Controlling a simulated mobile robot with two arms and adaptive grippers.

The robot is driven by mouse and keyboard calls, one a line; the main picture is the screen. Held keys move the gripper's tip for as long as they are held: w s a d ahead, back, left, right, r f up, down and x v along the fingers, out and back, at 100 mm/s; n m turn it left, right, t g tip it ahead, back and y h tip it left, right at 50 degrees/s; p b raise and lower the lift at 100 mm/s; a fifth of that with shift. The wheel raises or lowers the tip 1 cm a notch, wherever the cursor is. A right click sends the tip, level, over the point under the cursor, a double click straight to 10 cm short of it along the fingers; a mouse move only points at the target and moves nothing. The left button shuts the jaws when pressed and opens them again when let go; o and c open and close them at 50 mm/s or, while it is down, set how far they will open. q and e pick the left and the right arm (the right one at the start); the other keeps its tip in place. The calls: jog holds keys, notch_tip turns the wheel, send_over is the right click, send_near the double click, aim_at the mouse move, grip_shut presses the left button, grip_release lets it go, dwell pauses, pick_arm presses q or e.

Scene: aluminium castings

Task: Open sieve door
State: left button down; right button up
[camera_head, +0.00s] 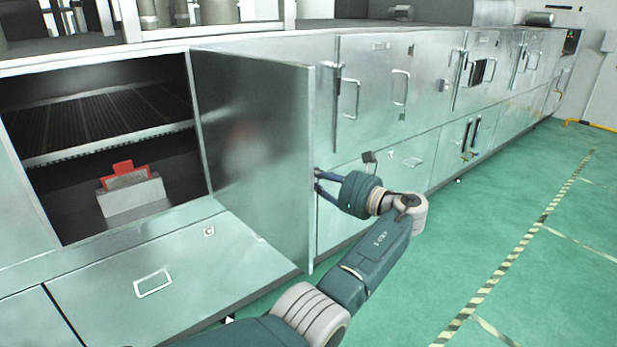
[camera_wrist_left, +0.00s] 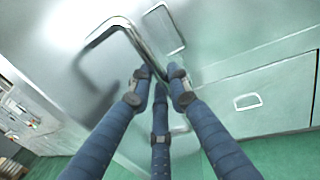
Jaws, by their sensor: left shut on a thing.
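The sieve door (camera_head: 262,150) is a flat metal panel hinged beside the cabinet opening. It stands swung well out, so the dark interior shows. My left gripper (camera_head: 318,181) is at the outer face of this door, near its free edge. In the left wrist view the fingers of my left gripper (camera_wrist_left: 160,76) close on the curved metal door handle (camera_wrist_left: 136,40). In the head view the handle is hidden behind the door edge and fingers. My right gripper is in neither view.
Inside the opening are a dark slatted shelf (camera_head: 100,120) and a grey block (camera_head: 133,197) with a red piece (camera_head: 124,174). A closed lower panel (camera_head: 185,270) lies below. More closed doors (camera_head: 375,90) run right. The green floor (camera_head: 480,230) is clear at right.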

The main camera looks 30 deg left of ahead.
pick_arm(q)
jog(key=shift+f, duration=0.15)
jog(key=c, duration=1.7)
grip_release()
jog(key=shift+a, duration=0.15)
jog(key=d, duration=0.4)
jog(key=s+d, duration=0.1)
jog(key=d, duration=0.7)
jog(key=shift+s, duration=0.35)
jog(key=shift+c, duration=0.6)
